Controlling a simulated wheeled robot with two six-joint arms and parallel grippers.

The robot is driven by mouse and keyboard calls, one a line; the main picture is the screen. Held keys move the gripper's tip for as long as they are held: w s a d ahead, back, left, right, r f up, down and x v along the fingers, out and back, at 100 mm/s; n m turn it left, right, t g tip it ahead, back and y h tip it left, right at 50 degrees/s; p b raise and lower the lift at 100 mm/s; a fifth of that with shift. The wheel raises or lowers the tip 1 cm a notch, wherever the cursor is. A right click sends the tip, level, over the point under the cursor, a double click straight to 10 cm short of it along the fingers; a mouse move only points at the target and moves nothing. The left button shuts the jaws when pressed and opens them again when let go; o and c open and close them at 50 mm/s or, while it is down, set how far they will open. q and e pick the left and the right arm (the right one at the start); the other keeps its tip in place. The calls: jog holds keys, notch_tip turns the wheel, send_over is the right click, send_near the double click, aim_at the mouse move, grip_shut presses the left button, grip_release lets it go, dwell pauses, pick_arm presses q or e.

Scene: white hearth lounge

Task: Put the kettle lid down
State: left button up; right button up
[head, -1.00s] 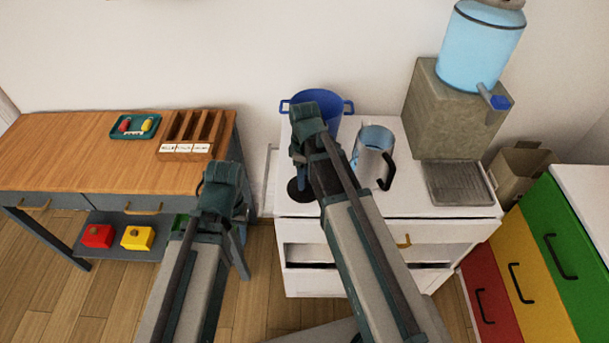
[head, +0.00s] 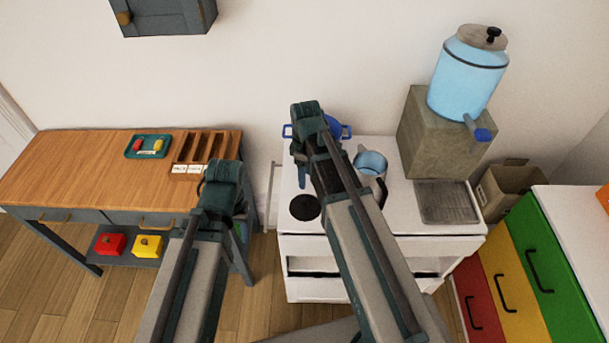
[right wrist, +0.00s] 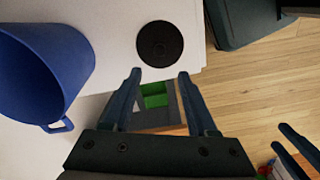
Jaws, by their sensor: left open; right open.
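The clear kettle (head: 370,168) with a black handle stands open-topped on the counter, partly behind my right arm. My left gripper (right wrist: 292,150) is open and empty, away from the counter; its fingers are mostly hidden in the head view.
A blue pot (right wrist: 38,70) stands on the white counter (head: 398,220), left of the kettle. A blue water dispenser (head: 468,80) stands on a stone block at the back right. A wooden table (head: 90,165) is left, with a gap between. Coloured drawers (head: 520,260) stand right.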

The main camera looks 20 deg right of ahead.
jog(key=s+a+m+h, duration=0.1)
jog(key=s+a+m, duration=0.6)
jog(key=s+a, duration=0.3)
jog(key=s, duration=0.4)
jog(key=shift+s+a, duration=0.15)
jog(key=shift+a, duration=0.1)
